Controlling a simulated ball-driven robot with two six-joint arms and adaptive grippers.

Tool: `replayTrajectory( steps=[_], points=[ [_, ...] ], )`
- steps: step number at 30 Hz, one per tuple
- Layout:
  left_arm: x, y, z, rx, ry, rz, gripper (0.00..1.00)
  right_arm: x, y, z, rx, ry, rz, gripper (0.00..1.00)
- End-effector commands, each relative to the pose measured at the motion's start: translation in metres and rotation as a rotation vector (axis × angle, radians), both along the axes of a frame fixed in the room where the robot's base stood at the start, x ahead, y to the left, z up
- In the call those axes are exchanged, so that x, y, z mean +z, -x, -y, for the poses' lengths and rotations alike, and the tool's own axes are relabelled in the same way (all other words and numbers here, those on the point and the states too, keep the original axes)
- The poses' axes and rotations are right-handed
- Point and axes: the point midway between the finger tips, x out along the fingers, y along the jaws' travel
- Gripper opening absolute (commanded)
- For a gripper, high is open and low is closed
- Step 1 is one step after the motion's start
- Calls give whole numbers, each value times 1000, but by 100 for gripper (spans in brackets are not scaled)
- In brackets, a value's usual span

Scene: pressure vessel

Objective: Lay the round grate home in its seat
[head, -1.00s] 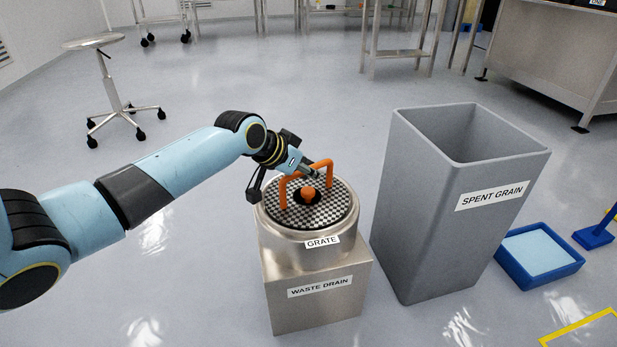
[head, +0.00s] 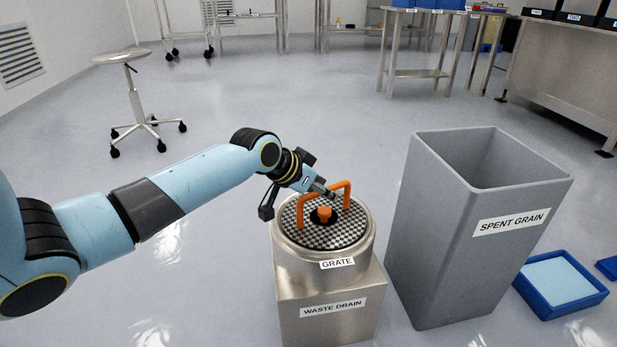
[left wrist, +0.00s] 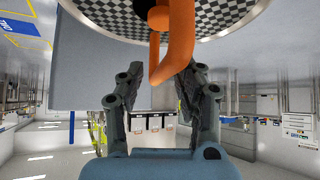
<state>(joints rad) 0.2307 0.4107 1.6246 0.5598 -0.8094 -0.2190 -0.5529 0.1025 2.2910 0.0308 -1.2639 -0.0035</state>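The round grate (head: 352,232) is a checkered disc with an orange bar handle (head: 347,188) and an orange central knob (head: 324,213). It lies inside the metal rim of the round seat (head: 300,262) labelled GRATE, on the WASTE DRAIN box; I cannot tell whether it sits fully down. My left gripper (head: 322,188) is at the handle, above the grate. In the left wrist view its fingers (left wrist: 170,78) are spread, with the handle (left wrist: 180,45) close to the gap between their tips. Contact is unclear. My right gripper is out of view.
A tall grey SPENT GRAIN bin (head: 430,240) stands close to the right of the drain box (head: 330,322). A blue tray (head: 562,285) lies on the floor beyond it. A stool (head: 135,100) stands at the back left. The floor left of the drain is clear.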

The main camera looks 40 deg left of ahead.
Motion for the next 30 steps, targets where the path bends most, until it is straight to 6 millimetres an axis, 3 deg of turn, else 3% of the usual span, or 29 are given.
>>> replayTrajectory(
  steps=[1, 9, 15, 21, 23, 26, 29, 30],
  points=[
    [15, 6, -2, -1, -2, 5, 35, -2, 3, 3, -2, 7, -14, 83],
    [63, 51, -10, -3, -3, 7, 35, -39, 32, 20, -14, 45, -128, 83],
    [74, 68, -12, -1, 0, 4, 35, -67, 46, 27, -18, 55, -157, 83],
    [76, 74, -12, 0, 2, 1, 35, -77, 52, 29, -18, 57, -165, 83],
    [68, 81, -10, 3, 0, -18, 35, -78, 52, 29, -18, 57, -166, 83],
    [31, 116, -1, 21, -11, -107, 35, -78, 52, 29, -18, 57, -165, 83],
    [-22, 182, 16, 51, -40, -259, 35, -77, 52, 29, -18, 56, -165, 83],
    [-42, 213, 23, 63, -55, -326, 35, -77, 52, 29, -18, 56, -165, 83]
  ],
)
